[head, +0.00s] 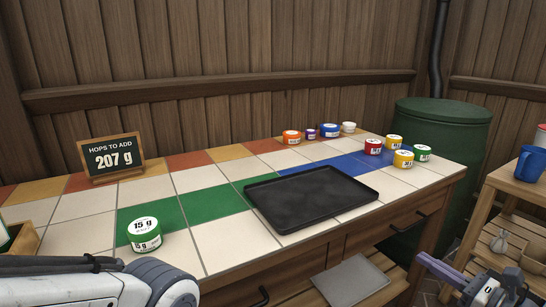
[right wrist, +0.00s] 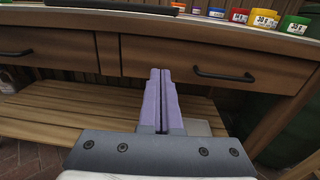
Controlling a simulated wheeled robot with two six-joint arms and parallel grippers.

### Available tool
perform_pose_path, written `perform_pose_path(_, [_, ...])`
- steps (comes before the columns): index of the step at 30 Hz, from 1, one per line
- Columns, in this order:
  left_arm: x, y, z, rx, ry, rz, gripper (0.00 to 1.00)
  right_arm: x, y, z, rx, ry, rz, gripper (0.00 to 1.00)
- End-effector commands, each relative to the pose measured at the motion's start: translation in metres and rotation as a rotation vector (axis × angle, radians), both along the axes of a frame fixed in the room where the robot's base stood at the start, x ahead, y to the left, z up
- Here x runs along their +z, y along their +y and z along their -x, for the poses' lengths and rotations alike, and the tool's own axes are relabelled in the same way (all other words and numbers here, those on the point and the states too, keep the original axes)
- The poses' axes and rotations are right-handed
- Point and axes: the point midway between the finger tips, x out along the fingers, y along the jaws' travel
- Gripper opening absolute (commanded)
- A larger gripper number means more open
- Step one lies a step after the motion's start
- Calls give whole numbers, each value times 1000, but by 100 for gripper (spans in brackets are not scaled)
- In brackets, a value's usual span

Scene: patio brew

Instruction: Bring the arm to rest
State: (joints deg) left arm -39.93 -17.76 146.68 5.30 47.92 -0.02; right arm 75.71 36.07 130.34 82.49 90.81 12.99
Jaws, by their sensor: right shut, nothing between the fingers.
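My right gripper (head: 424,259) is at the lower right of the head view, in front of the tiled counter (head: 220,245) and apart from it. In the right wrist view its purple fingers (right wrist: 160,73) are pressed together with nothing between them. They point toward the counter's wooden drawer fronts (right wrist: 216,62), below the worktop. A white and grey link of my left arm crosses the lower left of the head view; the left gripper itself is outside the picture.
A black tray (head: 310,197) lies on the counter. A green "15 g" tin (head: 144,234) stands left of it; several coloured tins, including a red one (head: 373,147), stand at the back right. A sign (head: 113,157) reads 207 g. A wooden shelf (right wrist: 60,121) lies below.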

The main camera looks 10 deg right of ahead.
Motion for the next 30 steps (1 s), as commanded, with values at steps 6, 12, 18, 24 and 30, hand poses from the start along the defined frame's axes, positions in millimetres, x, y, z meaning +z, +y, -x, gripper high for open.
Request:
perform_pose_path(6, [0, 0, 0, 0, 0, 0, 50, 2, 124, -26, 448, 72, 195, 0])
perform_pose_path(12, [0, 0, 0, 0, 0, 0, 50, -8, 248, 7, 994, 87, 510, 0])
perform_pose_path(18, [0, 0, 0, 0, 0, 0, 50, -21, 317, 68, 1491, -24, 885, 0])
perform_pose_path(24, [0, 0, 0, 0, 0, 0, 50, -30, 343, 119, 1908, -289, 1298, 0])
perform_pose_path(30, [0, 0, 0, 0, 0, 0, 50, -31, 351, 140, 2150, -640, 1645, 0])
